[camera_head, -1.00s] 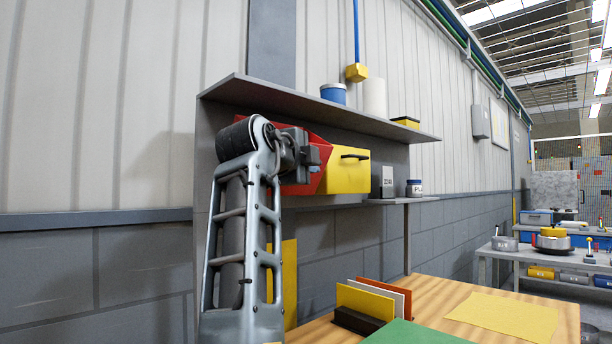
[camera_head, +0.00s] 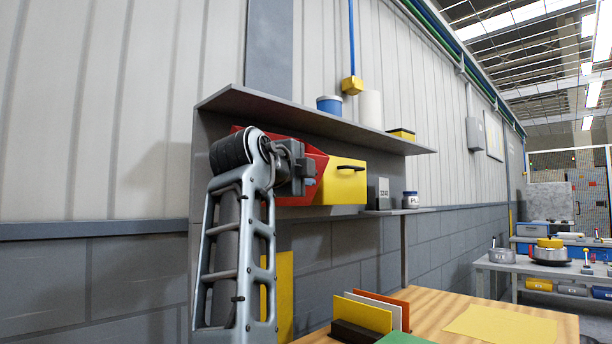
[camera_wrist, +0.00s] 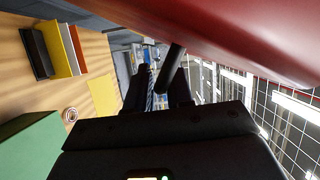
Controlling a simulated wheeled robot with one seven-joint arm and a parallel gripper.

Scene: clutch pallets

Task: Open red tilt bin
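The red tilt bin (camera_head: 315,163) sits under the upper shelf, left of a yellow bin (camera_head: 340,183) with a black handle. My gripper (camera_head: 308,170) is at the front of the red bin, and my arm hides much of it. I cannot tell how far the bin is tilted. In the wrist view the bin's red surface (camera_wrist: 245,35) fills the upper right. A dark handle bar (camera_wrist: 175,62) reaches down between the fingers of my gripper (camera_wrist: 158,90). A gap shows between the bar and the left finger, so the gripper looks open around it.
The upper shelf (camera_head: 300,112) carries a blue tub (camera_head: 329,104) and a white cylinder (camera_head: 371,108). A small jar (camera_head: 410,200) stands right of the bins. A wooden table (camera_head: 440,300) with upright coloured boards is below right.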

